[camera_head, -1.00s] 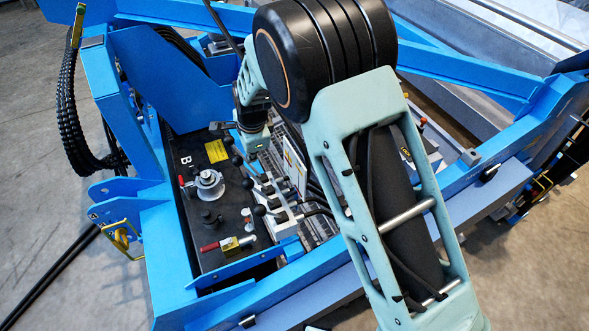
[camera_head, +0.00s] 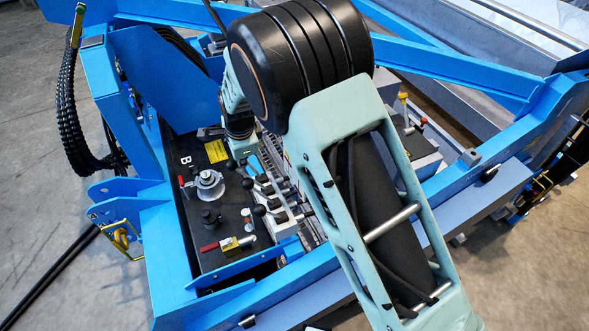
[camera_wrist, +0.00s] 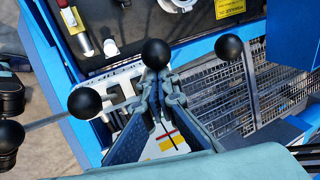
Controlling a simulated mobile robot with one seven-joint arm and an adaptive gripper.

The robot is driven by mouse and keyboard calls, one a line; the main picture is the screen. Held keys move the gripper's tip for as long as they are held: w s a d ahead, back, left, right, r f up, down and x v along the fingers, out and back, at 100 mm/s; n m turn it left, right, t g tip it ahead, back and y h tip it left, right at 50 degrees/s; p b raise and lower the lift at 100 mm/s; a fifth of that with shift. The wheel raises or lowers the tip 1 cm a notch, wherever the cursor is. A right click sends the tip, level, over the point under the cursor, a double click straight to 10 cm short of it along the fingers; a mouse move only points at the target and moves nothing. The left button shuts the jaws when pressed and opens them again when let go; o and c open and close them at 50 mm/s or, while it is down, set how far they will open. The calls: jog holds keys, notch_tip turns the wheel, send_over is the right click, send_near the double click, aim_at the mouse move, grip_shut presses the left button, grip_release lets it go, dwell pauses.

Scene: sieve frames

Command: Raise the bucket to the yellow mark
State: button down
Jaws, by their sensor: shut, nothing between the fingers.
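My gripper (camera_wrist: 158,88) is shut and empty in the wrist view. Its fingertips meet just below a black ball knob (camera_wrist: 156,53) on a lever; I cannot tell whether they touch it. More knobs stand to either side, one at the left (camera_wrist: 84,101) and one at the right (camera_wrist: 229,47). A white plate with a yellow mark (camera_wrist: 166,145) and red and black lines shows between the finger bodies. In the head view the row of levers (camera_head: 265,189) is partly behind my arm. I cannot make out the bucket for certain.
A blue steel frame (camera_head: 300,275) surrounds the control panel. The black panel (camera_head: 222,255) carries a red-handled valve (camera_head: 229,245) and a round fitting (camera_head: 208,185). A metal grating (camera_wrist: 245,95) lies right of the levers. Black hoses (camera_head: 70,120) hang at the left.

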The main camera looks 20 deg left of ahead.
jog(key=shift+s+a, duration=0.1)
jog(key=shift+a, duration=0.05)
jog(key=shift+s+a+f, duration=0.2)
jog(key=shift+s+a, duration=0.4)
jog(key=shift+a, duration=0.2)
dwell(1.0)
jog(key=w+d+b, duration=0.1)
jog(key=w+d, duration=0.4)
jog(key=d, duration=0.1)
dwell(0.5)
notch_tip(320, 180, up, 7)
jog(key=p, duration=0.4)
jog(key=shift+f, duration=0.1)
